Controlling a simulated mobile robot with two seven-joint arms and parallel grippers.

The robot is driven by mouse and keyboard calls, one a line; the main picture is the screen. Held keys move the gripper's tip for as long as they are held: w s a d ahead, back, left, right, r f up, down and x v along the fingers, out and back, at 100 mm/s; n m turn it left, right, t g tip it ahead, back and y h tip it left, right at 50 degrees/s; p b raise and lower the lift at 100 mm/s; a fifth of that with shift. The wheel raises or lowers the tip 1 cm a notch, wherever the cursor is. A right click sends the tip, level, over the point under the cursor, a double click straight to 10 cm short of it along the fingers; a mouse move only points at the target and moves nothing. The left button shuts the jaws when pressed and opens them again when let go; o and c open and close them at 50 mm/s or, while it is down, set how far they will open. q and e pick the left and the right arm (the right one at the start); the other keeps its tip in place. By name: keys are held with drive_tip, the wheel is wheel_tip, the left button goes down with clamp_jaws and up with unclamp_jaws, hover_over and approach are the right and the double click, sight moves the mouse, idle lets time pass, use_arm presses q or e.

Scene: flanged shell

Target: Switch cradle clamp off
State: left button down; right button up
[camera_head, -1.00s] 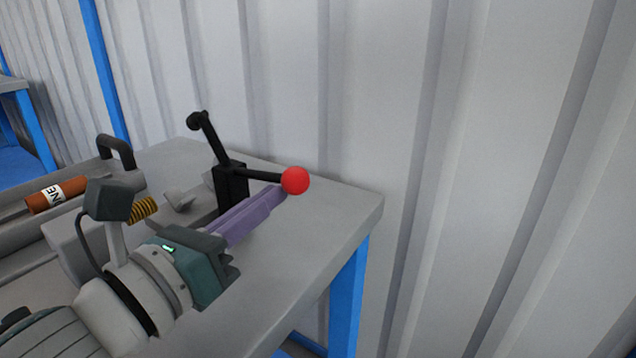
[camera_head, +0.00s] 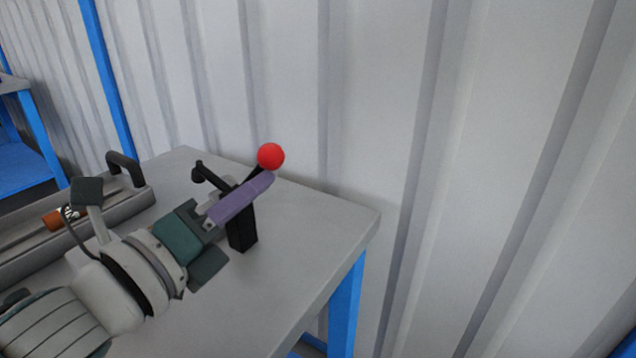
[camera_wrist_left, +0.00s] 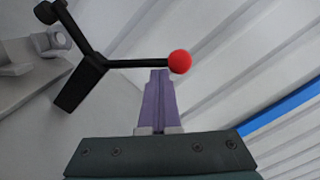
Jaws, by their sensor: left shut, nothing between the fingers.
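The cradle clamp (camera_head: 243,232) is a black post on the grey table, with a black lever ending in a red ball knob (camera_head: 271,156) and a second black arm with a padded end (camera_head: 198,168) pointing left. My left gripper (camera_head: 268,181) has purple fingers, shut and empty. It lies across the front of the clamp and hides part of the lever. Its tips are just below the red knob; I cannot tell whether they touch. In the left wrist view the knob (camera_wrist_left: 180,62) stands just beyond the fingertips, with the post (camera_wrist_left: 80,85) to the left. My right gripper is not in view.
A grey tray (camera_head: 140,196) with a black handle and an orange cylinder (camera_head: 52,221) is at the left. A corrugated wall (camera_head: 400,90) stands close behind; the table's right end (camera_head: 325,225) is clear.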

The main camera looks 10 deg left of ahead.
use_arm(q)
drive_tip(key=a+r+n+p, duration=0.1)
drive_tip(key=a+r+n, duration=0.1)
drive_tip(key=shift+w+n+p, duration=0.35)
drive_tip(key=shift+n+p, duration=0.05)
drive_tip(key=shift+a, duration=0.1)
idle(0.6)
